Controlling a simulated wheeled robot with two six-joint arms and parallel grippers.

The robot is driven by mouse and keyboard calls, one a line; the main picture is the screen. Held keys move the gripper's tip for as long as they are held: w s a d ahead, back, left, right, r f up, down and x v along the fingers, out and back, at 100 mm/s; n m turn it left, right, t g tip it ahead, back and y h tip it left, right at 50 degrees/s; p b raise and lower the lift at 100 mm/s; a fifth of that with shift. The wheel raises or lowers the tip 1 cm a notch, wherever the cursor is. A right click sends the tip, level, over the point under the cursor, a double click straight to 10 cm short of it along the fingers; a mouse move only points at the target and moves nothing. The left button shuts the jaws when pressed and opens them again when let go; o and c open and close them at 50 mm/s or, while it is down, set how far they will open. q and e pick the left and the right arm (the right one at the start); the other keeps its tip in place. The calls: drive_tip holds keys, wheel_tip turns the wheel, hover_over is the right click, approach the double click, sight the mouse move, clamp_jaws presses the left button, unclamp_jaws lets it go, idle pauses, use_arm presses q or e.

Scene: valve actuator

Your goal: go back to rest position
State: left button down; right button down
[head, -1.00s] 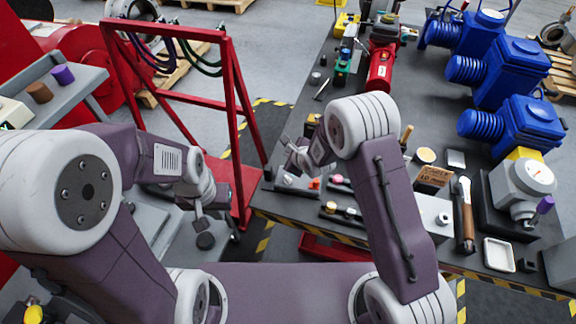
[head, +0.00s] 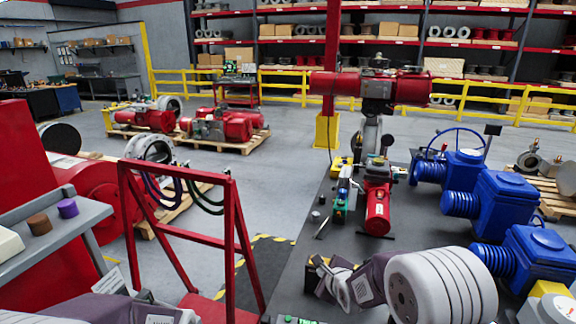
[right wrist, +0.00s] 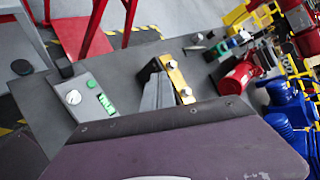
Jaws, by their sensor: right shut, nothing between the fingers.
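My right gripper (head: 324,278) is low in the head view, over the near part of the dark workbench (head: 300,252), with its arm coming in from the lower right. Its fingers are shut and empty. In the right wrist view the gripper (right wrist: 154,82) shows above the bench, beside a yellow strip with pale knobs (right wrist: 178,76). I cannot tell whether it touches anything. Only part of my left arm shows at the bottom left of the head view, and its gripper is out of view.
Blue valve actuators (head: 512,200) line the bench's right side. A red cylinder (head: 377,208) stands farther back. A red frame with hoses (head: 232,230) stands left of the bench. A grey shelf with brown and purple pieces (head: 60,240) is at left. Open floor (head: 275,165) lies behind.

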drive_tip(key=s+d+f+n+g+h+b, duration=0.1)
drive_tip(key=s+d+n+g, duration=0.1)
drive_tip(key=s+d+n, duration=0.4)
drive_tip(key=s+d+f+n+g+h, duration=0.1)
drive_tip(key=s+d+n+g, duration=0.15)
drive_tip(key=s, duration=0.55)
use_arm(q)
drive_tip(key=shift+s+f, duration=0.15)
drive_tip(key=shift+f, duration=0.65)
use_arm(e)
drive_tip(key=s+f+n+g, duration=0.4)
drive_tip(key=s+n, duration=0.9)
drive_tip(key=n, duration=0.1)
drive_tip(key=shift+s+a+f+g, duration=0.15)
drive_tip(key=shift+s+a+g, duration=0.15)
drive_tip(key=shift+s+g, duration=0.1)
